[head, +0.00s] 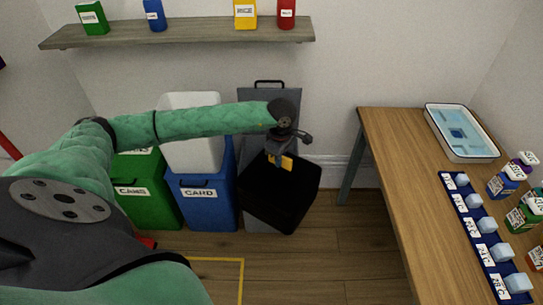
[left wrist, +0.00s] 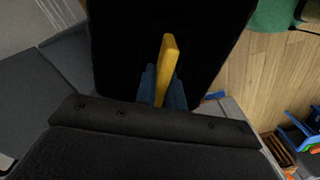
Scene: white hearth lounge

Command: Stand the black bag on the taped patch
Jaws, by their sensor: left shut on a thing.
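The black bag (head: 285,197) hangs from my left gripper (head: 280,161), tilted, in front of and over the grey bin in the head view. The gripper is shut on the bag's yellow handle (head: 288,164). In the left wrist view the yellow handle (left wrist: 168,60) stands between the blue fingertips, with the black bag (left wrist: 120,40) filling the space behind. The taped patch (head: 242,280) is a yellow outline on the wooden floor at the bottom of the head view. Part of it is hidden by my left arm. My right gripper is not in view.
A green CANS bin (head: 150,205), a blue CARD bin (head: 208,212) with a white object in it, and a grey bin (head: 260,110) with its lid up stand along the wall. A wooden table (head: 400,170) stands at right. Floor right of the tape is clear.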

